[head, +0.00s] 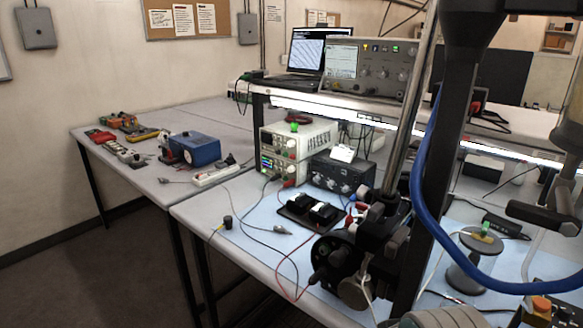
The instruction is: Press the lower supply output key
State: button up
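Two pale bench supplies stand stacked under the shelf in the head view. The upper supply (313,135) carries a small green round object on top. The lower supply (291,170) shows a small lit green display at the left of its front, with knobs and leads beside it. Its output key is too small to make out. I cannot pick out my gripper in this view.
A black box with knobs (342,174) stands right of the lower supply. Leads and a black holder (309,212) lie on the blue mat in front. A dark upright (455,165) and a blue hose (423,190) block part of the right side.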

jog(key=shift+d, duration=0.25)
grip_shut()
jog(key=shift+a, duration=0.1)
jog(key=shift+a, duration=0.1)
dwell(0.7)
